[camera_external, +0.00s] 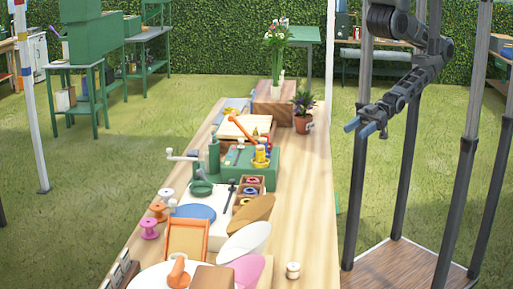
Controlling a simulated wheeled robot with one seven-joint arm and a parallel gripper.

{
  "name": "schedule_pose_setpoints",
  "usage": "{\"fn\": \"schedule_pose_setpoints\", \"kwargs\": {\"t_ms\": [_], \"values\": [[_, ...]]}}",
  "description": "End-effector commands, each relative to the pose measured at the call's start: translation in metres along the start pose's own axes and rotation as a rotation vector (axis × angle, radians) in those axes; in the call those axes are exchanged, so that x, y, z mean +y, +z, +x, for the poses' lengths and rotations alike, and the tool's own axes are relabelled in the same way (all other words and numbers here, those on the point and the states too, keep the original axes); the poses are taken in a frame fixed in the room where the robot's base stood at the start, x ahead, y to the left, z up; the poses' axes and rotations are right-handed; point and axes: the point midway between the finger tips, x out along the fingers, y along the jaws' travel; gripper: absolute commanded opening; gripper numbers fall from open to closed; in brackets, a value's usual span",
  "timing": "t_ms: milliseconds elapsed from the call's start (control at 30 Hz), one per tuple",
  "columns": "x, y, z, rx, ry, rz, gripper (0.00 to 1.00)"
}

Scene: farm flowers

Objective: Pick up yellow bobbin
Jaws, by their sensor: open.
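A small yellow bobbin-like object (261,153) stands upright on or in a shallow yellow dish on the green box (236,167), around the middle of the long wooden table. It is small in the picture, so I cannot be sure of its exact shape. My gripper (360,128) has blue fingertips and hangs in the air to the right of the table, well apart from the yellow object. Its fingers are open with nothing between them.
A wooden compartment box (250,187) with colored bobbins sits in front of the green box. A green hand-cranked device (206,172) stands left. A potted plant (303,112) and a flower vase stand farther back. The table's right strip is mostly clear, with a cream spool (293,271) near the front.

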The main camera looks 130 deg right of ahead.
Motion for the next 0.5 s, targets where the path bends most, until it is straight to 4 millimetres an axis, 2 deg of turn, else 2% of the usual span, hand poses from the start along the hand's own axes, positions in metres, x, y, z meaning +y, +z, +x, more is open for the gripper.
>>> {"fn": "schedule_pose_setpoints", "kwargs": {"t_ms": [33, 133, 233, 367, 500], "values": [[0.000, 0.015, 0.015, -0.004, -0.003, -0.009, 0.59], [0.003, 0.041, 0.050, -0.037, 0.009, -0.033, 0.59], [0.015, 0.064, 0.088, -0.070, 0.065, -0.056, 0.59], [0.041, 0.079, 0.135, -0.084, 0.196, -0.067, 0.59], [0.077, 0.080, 0.175, -0.048, 0.394, -0.046, 0.59]]}}
